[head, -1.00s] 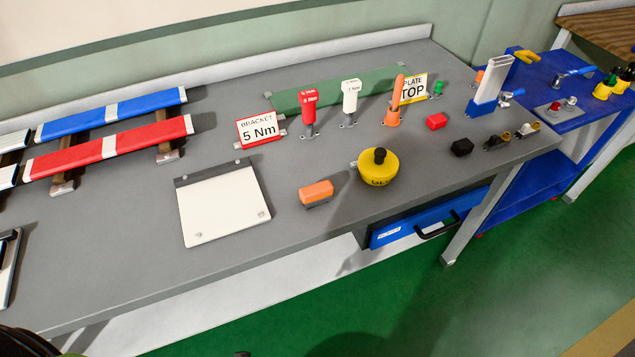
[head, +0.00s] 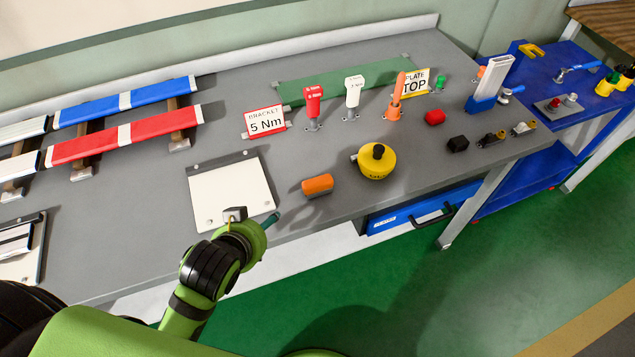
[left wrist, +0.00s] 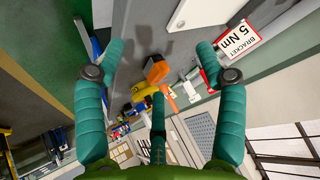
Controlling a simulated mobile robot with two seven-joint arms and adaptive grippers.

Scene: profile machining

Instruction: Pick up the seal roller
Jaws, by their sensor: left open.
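An upright orange tool (head: 396,100) stands on the grey bench between the white-handled tool and the "PLATE TOP" sign. It looks the likeliest seal roller, but I cannot tell for certain. It seems to show in part in the left wrist view, behind the orange block. My left gripper (head: 255,226) is above the bench's front edge, by the white plate, well to the left of and nearer than the orange tool. In the left wrist view its teal fingers (left wrist: 159,48) are spread wide with nothing between them. My right gripper is not in view.
An orange block (head: 317,185) and a yellow pot (head: 378,163) with a black knob stand between my gripper and the upright tool. Red (head: 313,103) and white (head: 353,92) tools stand left of it. A white plate (head: 228,192) lies beside my gripper.

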